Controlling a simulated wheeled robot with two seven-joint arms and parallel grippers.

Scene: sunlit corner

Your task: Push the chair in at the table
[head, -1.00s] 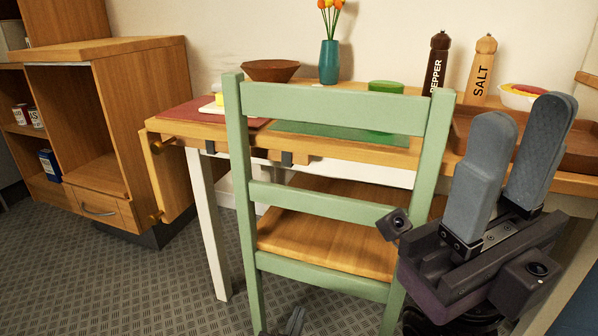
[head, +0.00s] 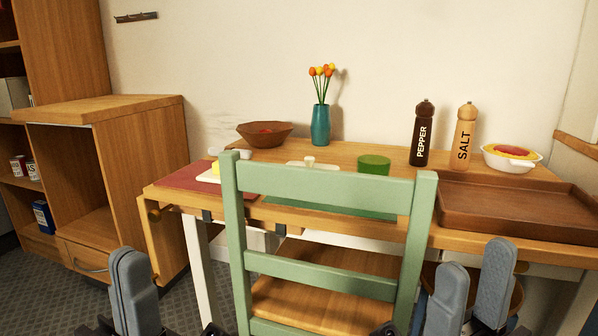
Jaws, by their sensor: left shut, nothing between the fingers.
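The chair (head: 335,190) has a light green frame and a wooden seat (head: 315,290). It stands upright with its back toward me, at the front of the wooden table (head: 400,163). Its top rail overlaps the table's front edge in the head view, and the front of the seat goes under the table. The chair's legs are mostly out of frame. My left gripper (head: 135,285) is shut and empty, left of the chair back. My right gripper (head: 472,285) is open and empty, right of the chair back. Neither visibly touches the chair.
The table holds a teal vase (head: 320,125), brown bowl (head: 264,134), green cup (head: 374,165), pepper mill (head: 423,133), salt mill (head: 465,137), white bowl (head: 511,165) and brown tray (head: 520,212). A wooden cabinet (head: 140,150) stands left. Grey floor shows between cabinet and chair.

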